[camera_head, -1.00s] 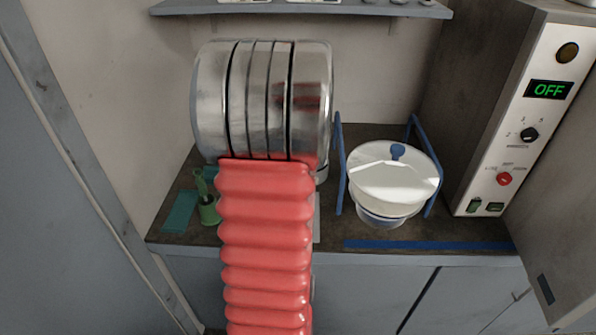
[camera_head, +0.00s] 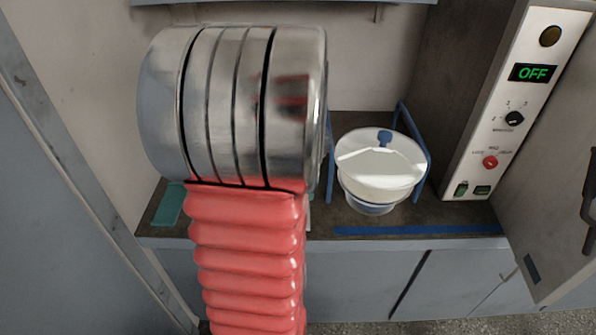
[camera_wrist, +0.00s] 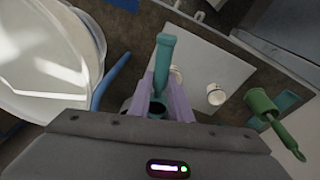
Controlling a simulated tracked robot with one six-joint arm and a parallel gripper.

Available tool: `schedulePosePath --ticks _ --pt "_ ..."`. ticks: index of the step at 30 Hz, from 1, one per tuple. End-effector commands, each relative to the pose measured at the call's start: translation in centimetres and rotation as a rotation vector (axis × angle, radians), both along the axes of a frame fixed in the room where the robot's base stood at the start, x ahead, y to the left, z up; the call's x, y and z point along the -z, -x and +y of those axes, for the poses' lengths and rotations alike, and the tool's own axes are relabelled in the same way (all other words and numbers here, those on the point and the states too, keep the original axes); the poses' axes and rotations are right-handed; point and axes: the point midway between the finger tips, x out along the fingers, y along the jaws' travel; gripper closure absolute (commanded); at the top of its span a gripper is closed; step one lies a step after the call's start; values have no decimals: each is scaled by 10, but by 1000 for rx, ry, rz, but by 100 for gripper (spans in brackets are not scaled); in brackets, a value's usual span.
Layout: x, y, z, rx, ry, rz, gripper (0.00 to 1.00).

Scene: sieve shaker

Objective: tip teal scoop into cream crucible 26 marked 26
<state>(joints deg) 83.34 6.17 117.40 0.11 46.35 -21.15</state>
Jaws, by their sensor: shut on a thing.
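In the wrist view my gripper (camera_wrist: 160,92) has purple fingers shut on the teal scoop (camera_wrist: 166,52). The scoop's long teal handle points toward the top of the picture, and a dark round opening shows between the fingers. A small cream crucible (camera_wrist: 216,94) stands on a pale sheet (camera_wrist: 205,68), right of the gripper and apart from it. Another cream crucible (camera_wrist: 176,76) is partly hidden just behind the fingers. I cannot read a number on either. In the head view my own arm hides the gripper, scoop and crucibles.
A white lidded bowl (camera_head: 372,178) sits in a blue frame (camera_head: 330,165) on the dark bench. A control panel (camera_head: 512,120) reading OFF stands right. A green pot (camera_wrist: 261,100) with a green tool is beside a teal mat (camera_head: 168,205). Blue tape (camera_head: 420,230) marks the front edge.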

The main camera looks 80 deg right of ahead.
Motion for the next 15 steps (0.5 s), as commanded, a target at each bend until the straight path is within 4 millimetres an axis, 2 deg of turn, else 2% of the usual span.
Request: schedulePosePath --ticks 15 --pt "23 -4 2 -4 92 187 100"
